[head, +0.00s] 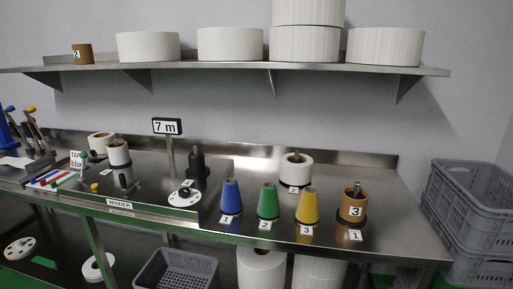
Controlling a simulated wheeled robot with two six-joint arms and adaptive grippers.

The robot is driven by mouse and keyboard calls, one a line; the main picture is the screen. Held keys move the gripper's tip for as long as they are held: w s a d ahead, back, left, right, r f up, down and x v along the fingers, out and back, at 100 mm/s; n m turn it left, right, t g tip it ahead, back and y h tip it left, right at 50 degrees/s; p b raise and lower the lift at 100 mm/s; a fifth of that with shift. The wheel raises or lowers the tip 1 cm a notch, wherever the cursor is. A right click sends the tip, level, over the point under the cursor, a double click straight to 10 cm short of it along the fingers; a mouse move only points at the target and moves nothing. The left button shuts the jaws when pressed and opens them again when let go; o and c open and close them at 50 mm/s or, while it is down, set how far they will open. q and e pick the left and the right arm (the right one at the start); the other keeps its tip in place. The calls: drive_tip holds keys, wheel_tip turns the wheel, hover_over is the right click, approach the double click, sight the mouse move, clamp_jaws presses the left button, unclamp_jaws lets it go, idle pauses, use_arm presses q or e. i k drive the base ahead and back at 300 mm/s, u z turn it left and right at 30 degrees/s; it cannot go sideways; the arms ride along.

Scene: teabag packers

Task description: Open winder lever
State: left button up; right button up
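The winder is a raised steel plate (150,196) on the left part of the bench, with a "WINDER" label (119,204) on its front edge. A small dark upright lever-like part (124,181) stands on the plate. A small yellow knob (94,187) is to its left. A white disc with dark marks (184,197) lies at the plate's right front. A black spindle-like part (196,163) stands behind it, and a "7 m" display (167,127) on a post is at the back. I cannot tell which part is the winder lever or its position. Neither gripper is in view.
Blue (231,198), green (268,201) and yellow (308,206) cones stand right of the winder. Grey crates (468,205) are at the right. A shelf (225,69) with large white rolls hangs above.

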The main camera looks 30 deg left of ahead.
sight(83, 155)
drive_tip(key=i, duration=0.45)
drive_tip(key=u, duration=2.9)
